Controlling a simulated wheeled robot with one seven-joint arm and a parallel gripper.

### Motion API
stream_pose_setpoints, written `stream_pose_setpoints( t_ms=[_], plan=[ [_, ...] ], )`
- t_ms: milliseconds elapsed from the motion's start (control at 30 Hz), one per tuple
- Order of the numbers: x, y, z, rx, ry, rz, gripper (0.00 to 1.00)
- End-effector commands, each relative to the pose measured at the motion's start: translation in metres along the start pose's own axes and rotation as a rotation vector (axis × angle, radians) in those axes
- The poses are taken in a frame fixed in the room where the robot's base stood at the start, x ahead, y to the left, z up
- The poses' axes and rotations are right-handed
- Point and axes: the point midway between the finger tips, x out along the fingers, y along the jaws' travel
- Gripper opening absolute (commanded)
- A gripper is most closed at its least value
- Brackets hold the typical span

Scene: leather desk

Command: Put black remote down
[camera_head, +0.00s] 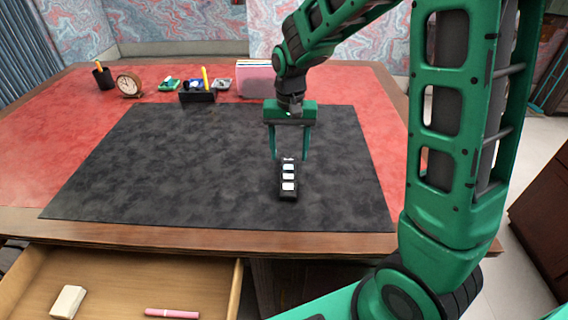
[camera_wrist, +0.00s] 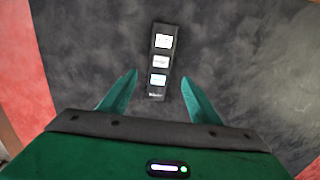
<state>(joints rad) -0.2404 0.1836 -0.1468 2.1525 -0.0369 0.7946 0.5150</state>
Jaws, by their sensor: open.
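The black remote (camera_head: 288,180) with several pale buttons lies on the dark leather mat (camera_head: 180,170), right of the mat's middle. In the wrist view the remote (camera_wrist: 161,60) lies on the mat ahead of the fingertips, its near end about level with them. My gripper (camera_head: 290,157) is over the far end of the remote, fingers pointing down. Its two green fingers are spread apart, one to each side of the remote's line, with a gap to it. The fingers (camera_wrist: 160,78) hold nothing.
At the back stand a pen cup (camera_head: 103,76), a clock (camera_head: 129,85), a black organiser (camera_head: 197,95) and a pink file holder (camera_head: 256,80). An open drawer (camera_head: 115,285) in front holds a white block (camera_head: 67,302) and a pink marker (camera_head: 172,313). The mat's left part is clear.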

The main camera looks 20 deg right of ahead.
Motion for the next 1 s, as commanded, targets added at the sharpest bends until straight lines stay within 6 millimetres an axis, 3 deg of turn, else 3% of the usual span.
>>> stream_pose_setpoints(
  t_ms=[233, 533, 633, 767, 1000],
  plan=[
    [-0.036, -0.001, 0.000, -0.001, 0.002, -0.001, 0.57],
    [-0.045, 0.000, 0.000, 0.000, 0.000, 0.001, 0.57],
    [-0.048, 0.010, 0.002, 0.007, 0.002, 0.001, 0.57],
    [-0.059, 0.048, 0.011, 0.029, 0.006, 0.004, 0.57],
    [-0.081, 0.150, 0.060, 0.085, 0.009, 0.011, 0.57]
  ],
)
